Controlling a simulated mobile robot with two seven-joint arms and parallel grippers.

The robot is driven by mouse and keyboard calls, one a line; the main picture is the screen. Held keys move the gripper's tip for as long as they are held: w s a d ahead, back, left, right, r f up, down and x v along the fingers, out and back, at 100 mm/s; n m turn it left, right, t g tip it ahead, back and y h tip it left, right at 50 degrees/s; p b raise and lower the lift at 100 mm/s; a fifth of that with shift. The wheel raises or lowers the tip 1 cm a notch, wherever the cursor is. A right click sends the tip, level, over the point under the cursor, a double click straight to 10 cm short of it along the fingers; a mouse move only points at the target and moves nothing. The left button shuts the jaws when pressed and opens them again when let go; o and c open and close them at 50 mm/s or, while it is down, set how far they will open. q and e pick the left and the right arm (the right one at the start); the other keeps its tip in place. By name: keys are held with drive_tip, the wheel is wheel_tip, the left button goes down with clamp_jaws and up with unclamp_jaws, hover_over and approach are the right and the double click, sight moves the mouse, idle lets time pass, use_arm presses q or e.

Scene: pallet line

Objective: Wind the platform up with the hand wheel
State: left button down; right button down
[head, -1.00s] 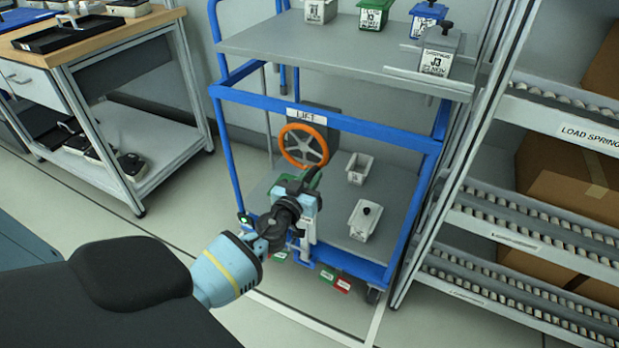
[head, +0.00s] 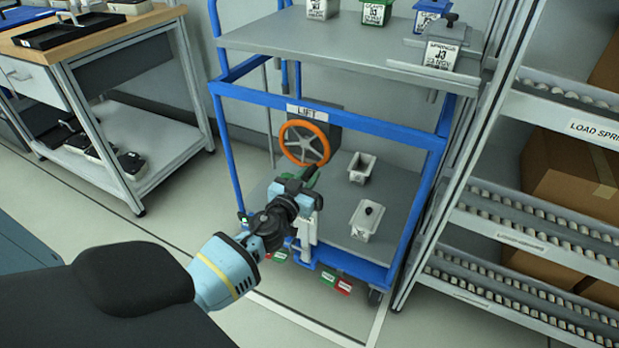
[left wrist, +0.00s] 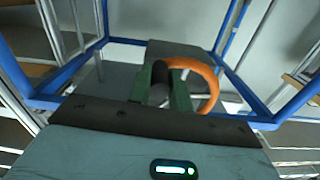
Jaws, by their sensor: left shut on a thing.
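The hand wheel (head: 325,146) has an orange rim and grey spokes. It sits on a grey box under a LIFT label. My left gripper (head: 311,177) is at the wheel's lower edge. In the left wrist view its green fingers (left wrist: 163,92) are shut on the wheel's black handle knob (left wrist: 160,71), with the orange rim (left wrist: 207,77) just behind and to the right. The grey platform (head: 300,47) is above the wheel and carries several labelled boxes. My right gripper is not in view.
A blue cart frame (head: 390,133) surrounds the wheel. Two small grey bins (head: 361,168) (head: 366,221) stand on the lower deck. A roller rack (head: 540,215) with cartons stands close on the right. A workbench (head: 100,40) is at the left, with open floor between.

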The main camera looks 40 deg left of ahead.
use_arm(q)
drive_tip(key=shift+a+r, duration=0.1)
drive_tip(key=shift+a, duration=0.25)
drive_tip(key=c, duration=1.3)
unclamp_jaws()
drive_tip(key=shift+s, duration=0.1)
drive_tip(key=shift+d, duration=0.1)
drive_tip(key=shift+s+d, duration=0.15)
drive_tip(key=shift+s, duration=0.2)
drive_tip(key=v, duration=0.7)
